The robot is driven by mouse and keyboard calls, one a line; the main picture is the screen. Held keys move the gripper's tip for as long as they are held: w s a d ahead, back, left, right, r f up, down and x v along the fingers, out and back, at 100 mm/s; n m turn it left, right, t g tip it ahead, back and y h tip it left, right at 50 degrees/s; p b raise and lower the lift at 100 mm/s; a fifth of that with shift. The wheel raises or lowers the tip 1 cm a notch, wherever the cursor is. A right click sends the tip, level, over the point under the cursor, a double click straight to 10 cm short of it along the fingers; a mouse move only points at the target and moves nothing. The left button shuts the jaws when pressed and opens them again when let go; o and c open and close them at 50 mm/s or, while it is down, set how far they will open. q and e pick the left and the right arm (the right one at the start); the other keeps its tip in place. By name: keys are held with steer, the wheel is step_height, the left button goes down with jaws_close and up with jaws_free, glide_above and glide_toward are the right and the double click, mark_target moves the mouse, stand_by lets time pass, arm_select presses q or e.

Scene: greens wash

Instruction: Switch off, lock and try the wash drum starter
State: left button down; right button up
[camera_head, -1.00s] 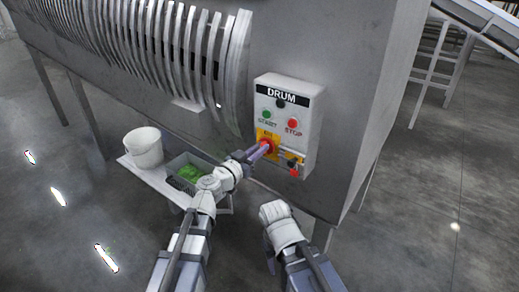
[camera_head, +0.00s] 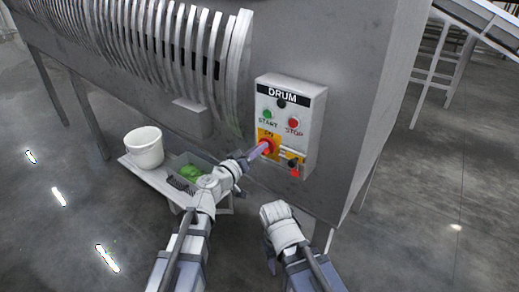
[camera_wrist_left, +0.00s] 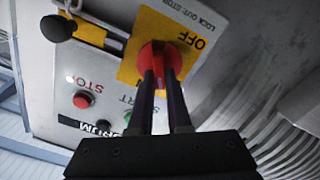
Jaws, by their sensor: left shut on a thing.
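The drum starter (camera_head: 310,112) is a pale box on the machine's side, with a green START button (camera_head: 267,114) and a red STOP button (camera_head: 293,123). Its red rotary handle (camera_wrist_left: 164,54) sits on a yellow plate (camera_wrist_left: 130,70); ON shows in the head view and OFF in the wrist view. My left gripper (camera_head: 258,152) is shut on the red handle, its two fingers reaching it in the wrist view. A black lock-like piece (camera_head: 291,162) and a red piece (camera_head: 295,173) are right of the handle. My right arm ends low, its gripper fingers (camera_head: 269,242) barely showing.
A white bucket (camera_head: 144,148) and a grey crate of greens (camera_head: 190,172) stand on a low shelf (camera_head: 130,164) left of my left arm. The ribbed drum (camera_head: 235,75) is above.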

arm_select(q)
steer(key=n, duration=0.7)
steer(key=f+n+b, duration=0.1)
steer(key=n, duration=0.3)
steer(key=shift+w+a, duration=0.1)
steer(key=shift+a, duration=0.1)
steer(key=shift+n, duration=0.5)
steer(key=c, duration=0.9)
jaws_free()
steer(key=shift+o, duration=0.2)
steer(key=v, duration=0.8)
steer(key=shift+w, duration=0.1)
